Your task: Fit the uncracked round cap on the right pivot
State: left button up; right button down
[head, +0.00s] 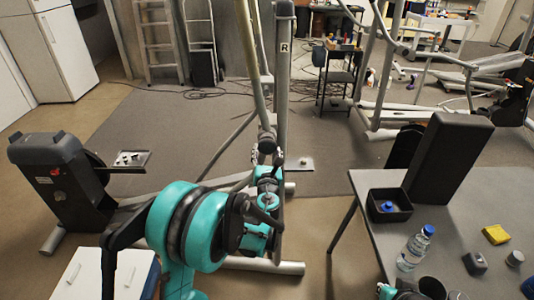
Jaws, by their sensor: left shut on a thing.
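The elliptical's right upright (283,80), marked R, stands in the middle. My left gripper (267,156) is at the lower part of this upright, by the right pivot. It is shut on a small dark thing (267,144), which looks like the round cap. The thing is too small to show a crack or whether it is seated on the pivot, which is mostly hidden. A teal and black part of my right arm (388,292) shows at the bottom edge; its jaws cannot be made out.
The grey table (375,181) at right holds a black box (404,212), a tall black pad (448,160), a bottle (413,250), a yellow sponge (496,234) and small grey pieces (515,258). A white cabinet (85,274) stands at lower left.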

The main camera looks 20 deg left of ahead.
pick_arm(q)
jog(key=shift+x, duration=1.05)
dwell(1.5)
jog(key=o, duration=1.6)
jog(key=v, duration=1.2)
